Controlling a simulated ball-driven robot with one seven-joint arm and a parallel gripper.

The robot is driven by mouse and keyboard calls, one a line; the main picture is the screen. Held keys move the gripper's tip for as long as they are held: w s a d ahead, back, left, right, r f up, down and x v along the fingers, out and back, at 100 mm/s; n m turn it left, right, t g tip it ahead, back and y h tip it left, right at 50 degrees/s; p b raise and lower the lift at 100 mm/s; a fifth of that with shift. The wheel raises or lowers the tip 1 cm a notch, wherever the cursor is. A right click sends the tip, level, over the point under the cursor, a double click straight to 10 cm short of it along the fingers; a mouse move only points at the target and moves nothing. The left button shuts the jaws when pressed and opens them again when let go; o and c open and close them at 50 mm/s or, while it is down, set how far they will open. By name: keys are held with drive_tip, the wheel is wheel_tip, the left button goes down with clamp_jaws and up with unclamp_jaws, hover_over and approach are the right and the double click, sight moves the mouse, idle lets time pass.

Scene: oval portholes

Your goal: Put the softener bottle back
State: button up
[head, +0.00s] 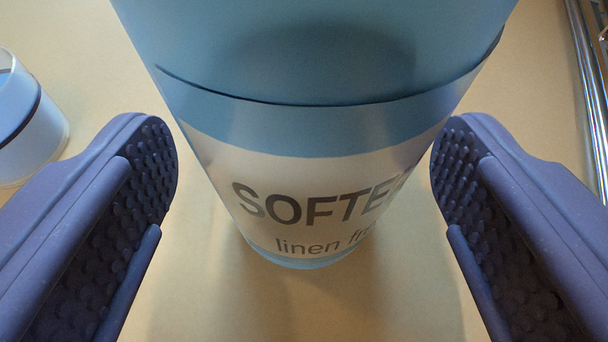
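The softener bottle (300,180) stands upright in the middle of the head view, light blue with a white label reading "SOFTE..." and "linen fr...". Its top is cut off by the upper edge of the picture. My gripper (304,165) is open, with one purple, studded finger on each side of the bottle. A gap of bare surface shows beside the lower part of the bottle on both sides, and neither fingertip visibly touches it. The place where the bottle belongs cannot be made out.
The bottle stands on a plain cream surface (400,295). A light blue and clear container with a dark band (30,125) stands at the left edge, close to my left finger. A shiny metal rail (588,75) runs along the right edge.

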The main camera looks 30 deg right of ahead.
drive_tip(key=shift+r, duration=0.15)
drive_tip(key=shift+s+r, duration=0.15)
drive_tip(key=shift+s, duration=0.05)
drive_tip(key=p+v, duration=0.3)
drive_tip(key=v, duration=0.9)
drive_tip(key=w+a+r+n+t, duration=0.1)
drive_tip(key=w+a+r, duration=0.2)
drive_tip(key=w+r, duration=0.35)
drive_tip(key=w+a+r+n+y, duration=0.1)
drive_tip(key=w+a+r, duration=0.15)
drive_tip(key=r, duration=0.75)
drive_tip(key=w+a+r+t, duration=0.1)
drive_tip(key=w+a+r, duration=0.1)
drive_tip(key=w+r, duration=0.45)
drive_tip(key=s+a+r+n+y, duration=0.1)
drive_tip(key=s+a+r, duration=0.1)
drive_tip(key=a+r, duration=0.5)
drive_tip(key=s+a+r+n+y, duration=0.1)
drive_tip(key=a+r, duration=0.3)
drive_tip(key=r, duration=0.7)
drive_tip(key=s+a+r+y, duration=0.1)
drive_tip(key=s+a+r, duration=0.3)
drive_tip(key=s+r, duration=0.1)
drive_tip(key=s+a+r+n+t+y, duration=0.1)
drive_tip(key=s+a+r+y, duration=0.1)
drive_tip(key=s+a+r, duration=0.2)
wheel_tip(320, 180, up, 4)
drive_tip(key=shift+s+a+f, duration=0.1)
drive_tip(key=shift+s+a, duration=0.3)
drive_tip(key=shift+a, duration=0.1)
